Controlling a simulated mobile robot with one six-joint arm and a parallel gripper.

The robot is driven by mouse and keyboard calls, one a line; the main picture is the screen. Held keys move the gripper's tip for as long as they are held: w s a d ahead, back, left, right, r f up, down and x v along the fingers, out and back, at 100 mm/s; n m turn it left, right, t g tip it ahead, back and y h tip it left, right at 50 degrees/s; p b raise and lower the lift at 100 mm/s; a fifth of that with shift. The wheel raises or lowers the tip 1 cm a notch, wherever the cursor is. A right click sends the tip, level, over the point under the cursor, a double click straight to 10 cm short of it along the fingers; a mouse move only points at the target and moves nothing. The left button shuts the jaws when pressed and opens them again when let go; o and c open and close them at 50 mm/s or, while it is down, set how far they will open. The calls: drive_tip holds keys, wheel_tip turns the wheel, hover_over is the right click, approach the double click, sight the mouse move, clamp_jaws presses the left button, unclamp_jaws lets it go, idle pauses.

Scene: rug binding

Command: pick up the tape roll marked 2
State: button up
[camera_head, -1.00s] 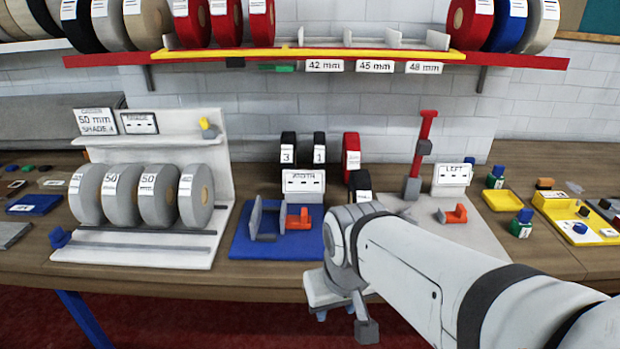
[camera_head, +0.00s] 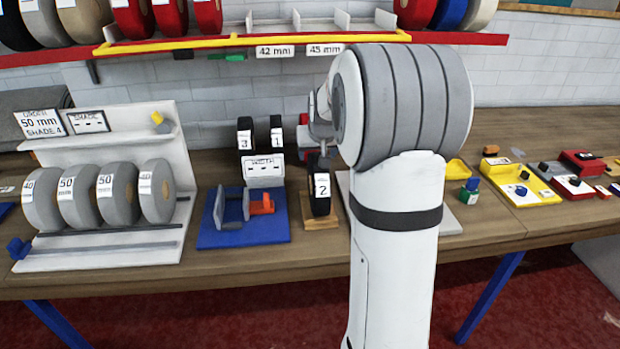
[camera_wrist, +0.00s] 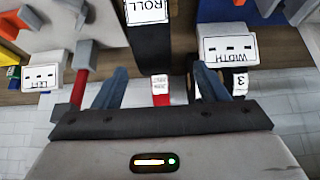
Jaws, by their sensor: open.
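The black tape roll marked 2 (camera_head: 320,205) stands upright on a small wooden base (camera_head: 307,212), right of the blue width gauge (camera_head: 240,240). In the wrist view, which is upside down, a black roll (camera_wrist: 149,50) with a white label reading ROLL is at the top centre; its number is out of frame, but it appears to be this roll. My gripper (camera_wrist: 160,88) is open, its two blue-grey fingers spread wide with nothing held. In the head view my gripper is mostly hidden behind my arm, above and close to the roll.
Black rolls marked 3 (camera_head: 245,135) and 1 (camera_head: 276,135) and a red roll (camera_head: 303,135) stand behind. The WIDTH sign (camera_head: 263,170) is close on the left. A red post (camera_wrist: 78,88) stands near the LEFT sign (camera_wrist: 42,72). An overhead shelf (camera_head: 250,41) spans the back.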

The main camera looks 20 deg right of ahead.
drive_tip(key=p+x, duration=0.2)
drive_tip(key=x, duration=0.5)
drive_tip(key=shift+w+d+f, duration=0.2)
drive_tip(key=shift+w+d, duration=0.05)
drive_tip(key=shift+d, duration=0.25)
drive_tip(key=shift+c, duration=0.6)
clamp_jaws()
drive_tip(key=shift+r, duration=0.1)
